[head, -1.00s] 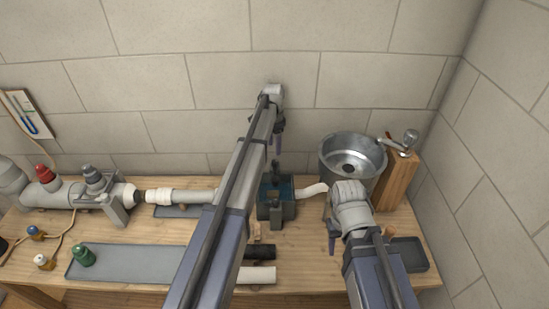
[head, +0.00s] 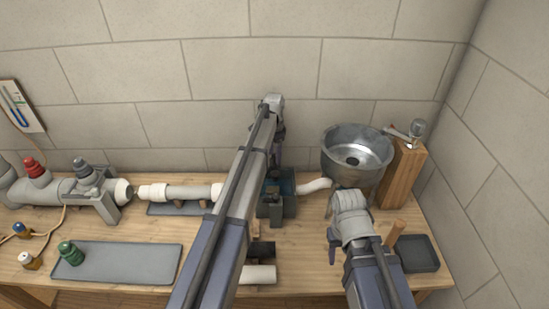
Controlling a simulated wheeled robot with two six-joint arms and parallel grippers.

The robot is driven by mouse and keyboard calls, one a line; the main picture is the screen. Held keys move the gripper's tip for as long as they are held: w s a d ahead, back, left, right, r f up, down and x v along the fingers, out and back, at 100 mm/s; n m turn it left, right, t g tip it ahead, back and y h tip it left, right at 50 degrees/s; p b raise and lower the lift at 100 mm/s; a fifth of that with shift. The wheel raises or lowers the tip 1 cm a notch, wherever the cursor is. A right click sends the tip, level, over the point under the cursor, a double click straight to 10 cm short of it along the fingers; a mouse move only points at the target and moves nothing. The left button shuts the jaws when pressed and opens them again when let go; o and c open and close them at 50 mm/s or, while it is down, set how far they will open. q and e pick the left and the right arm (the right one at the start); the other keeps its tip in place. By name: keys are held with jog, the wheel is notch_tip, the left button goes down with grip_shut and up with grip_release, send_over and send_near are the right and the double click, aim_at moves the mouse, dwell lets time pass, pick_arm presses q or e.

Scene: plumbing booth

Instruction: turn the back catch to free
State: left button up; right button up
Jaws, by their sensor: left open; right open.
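A dark trap block with a blue inside (head: 287,187) sits on the bench between the white pipe and the basin. Its front catch (head: 276,208) stands upright on the near side. The back catch is on the far side, mostly hidden behind my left arm and gripper. My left gripper (head: 279,158) points down over the far side of the block, open; I cannot tell whether it touches the back catch. My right gripper (head: 333,245) is open and empty, low over the bench in front of the basin.
A metal basin (head: 357,158) and a wooden post with a tap (head: 402,175) stand right of the block. White pipe (head: 180,192) and grey valve pipework (head: 65,190) lie left. Grey trays (head: 125,262) (head: 417,253) and short pipe pieces (head: 259,274) are near the front edge.

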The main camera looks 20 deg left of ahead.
pick_arm(q)
grip_shut()
dwell(0.5)
